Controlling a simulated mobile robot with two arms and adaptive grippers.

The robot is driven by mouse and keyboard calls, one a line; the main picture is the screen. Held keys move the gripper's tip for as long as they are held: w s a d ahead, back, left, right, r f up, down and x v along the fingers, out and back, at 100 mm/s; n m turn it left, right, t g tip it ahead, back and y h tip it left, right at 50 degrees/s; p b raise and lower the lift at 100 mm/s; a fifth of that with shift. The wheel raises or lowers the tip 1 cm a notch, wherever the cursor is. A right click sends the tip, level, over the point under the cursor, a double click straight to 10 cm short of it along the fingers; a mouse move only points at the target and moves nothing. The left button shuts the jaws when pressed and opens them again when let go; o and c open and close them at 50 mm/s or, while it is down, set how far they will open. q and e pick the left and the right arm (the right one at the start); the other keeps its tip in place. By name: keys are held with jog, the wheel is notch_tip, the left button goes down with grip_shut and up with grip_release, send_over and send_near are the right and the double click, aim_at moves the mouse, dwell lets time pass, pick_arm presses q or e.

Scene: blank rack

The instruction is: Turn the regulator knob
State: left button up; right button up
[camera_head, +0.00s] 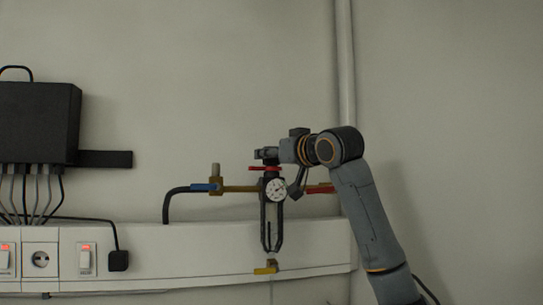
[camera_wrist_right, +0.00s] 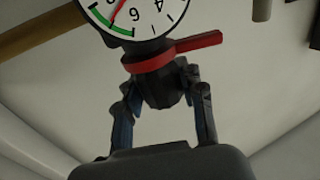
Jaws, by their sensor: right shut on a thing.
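The regulator hangs at the middle of the head view, with a round white gauge (camera_head: 276,190) on its front and a dark bowl frame below. A red lever-like part (camera_head: 265,168) sits above the gauge. In the right wrist view the gauge (camera_wrist_right: 135,12) is cut off at the top, and the red part (camera_wrist_right: 170,52) lies beside the black knob (camera_wrist_right: 163,90). My right gripper (camera_head: 267,154) comes in from the right above the regulator. Its two fingers are shut on the black knob, one on each side. The knob is mostly hidden in the head view. My left gripper is not in view.
A brass pipe (camera_head: 238,189) with a blue valve handle (camera_head: 205,187) runs left of the regulator. A white wall duct (camera_head: 200,245) with switches and a socket runs below. A black box (camera_head: 38,122) with cables is at the left. The upper wall is clear.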

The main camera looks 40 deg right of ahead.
jog(key=shift+m+g+h, duration=0.55)
jog(key=shift+m+h, duration=0.45)
jog(key=shift+h, duration=0.45)
jog(key=shift+m+g+h, duration=0.55)
jog(key=shift+m+h, duration=0.45)
jog(key=shift+h, duration=0.45)
jog(key=o, duration=1.2)
jog(key=v, duration=1.2)
